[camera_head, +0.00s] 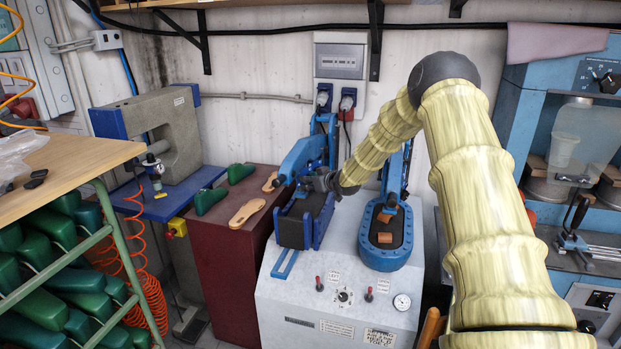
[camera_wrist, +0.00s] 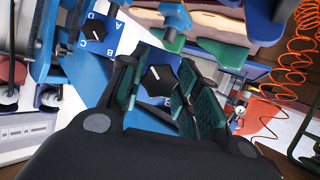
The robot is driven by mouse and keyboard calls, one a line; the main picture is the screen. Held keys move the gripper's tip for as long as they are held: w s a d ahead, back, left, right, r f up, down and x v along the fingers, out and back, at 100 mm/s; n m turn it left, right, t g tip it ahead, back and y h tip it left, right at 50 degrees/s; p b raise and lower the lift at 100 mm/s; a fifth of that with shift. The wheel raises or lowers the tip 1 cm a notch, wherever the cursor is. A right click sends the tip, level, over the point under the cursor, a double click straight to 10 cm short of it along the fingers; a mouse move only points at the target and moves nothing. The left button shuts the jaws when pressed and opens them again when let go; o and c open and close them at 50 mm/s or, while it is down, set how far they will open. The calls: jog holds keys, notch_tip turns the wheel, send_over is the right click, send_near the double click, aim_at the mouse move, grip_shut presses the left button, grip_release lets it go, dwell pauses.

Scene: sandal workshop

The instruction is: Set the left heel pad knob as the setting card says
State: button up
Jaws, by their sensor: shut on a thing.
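My gripper (camera_head: 318,184) is at the left station of the grey machine, beside the dark block in its blue frame (camera_head: 292,224). In the wrist view my gripper (camera_wrist: 160,88) has its green-padded fingers on both sides of a black knob (camera_wrist: 160,79) and is shut on it. The knob sits on a blue plate with white letters, partly hidden by the fingers; its exact setting is hard to read. A second black knob (camera_wrist: 95,29) on a lettered blue plate shows at upper left. Small printed cards (camera_head: 380,337) are on the machine front; their text is too small to read.
The right station (camera_head: 385,258) has a blue oval rim and brown pieces. A maroon stand (camera_head: 226,270) at left carries sandal soles and green lasts. A wooden table (camera_head: 75,158) and rack of green lasts stand further left. Blue equipment stands at right.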

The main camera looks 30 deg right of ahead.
jog(key=shift+m+p, duration=0.35)
jog(key=shift+m, duration=0.05)
dwell(0.4)
jog(key=o, duration=1)
jog(key=shift+f, duration=0.1)
jog(key=shift+d+v, duration=0.15)
jog(key=shift+v, duration=2.85)
jog(key=shift+d+v, duration=0.15)
jog(key=shift+v, duration=2.85)
